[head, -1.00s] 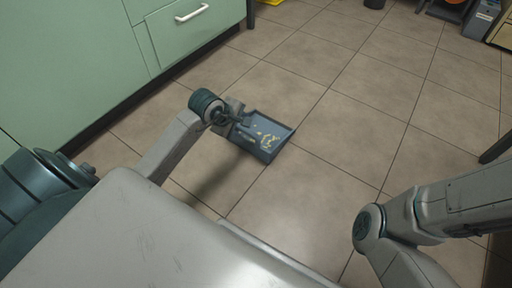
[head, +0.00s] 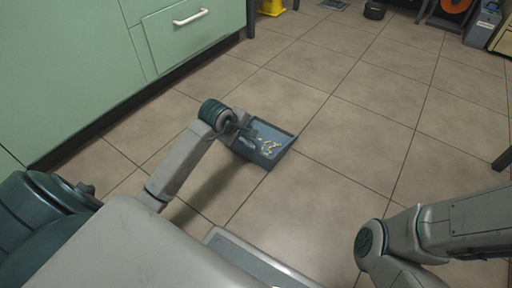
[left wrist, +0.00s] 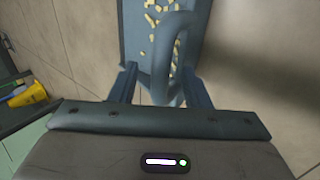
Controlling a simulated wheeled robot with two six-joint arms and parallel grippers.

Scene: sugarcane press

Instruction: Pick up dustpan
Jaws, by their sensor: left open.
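The blue-grey dustpan (head: 283,153) lies on the tiled floor with yellow bits in its pan. In the left wrist view its pan (left wrist: 135,42) is at the top, and its looped handle (left wrist: 160,70) rises toward my gripper. My left gripper (left wrist: 160,88) is open, with one finger on each side of the handle. A gap shows beside the handle, so it is not clamped. In the head view my left gripper (head: 242,127) is at the dustpan's handle end, partly hidden by its wrist. My right arm shows at the right, but its gripper is out of view.
Green cabinets (head: 185,45) with a white drawer handle (head: 190,17) stand at the left. A yellow object (head: 270,7) is on the floor beyond them; a yellow object (left wrist: 27,96) also shows in the left wrist view. The floor (head: 350,120) right of the dustpan is clear.

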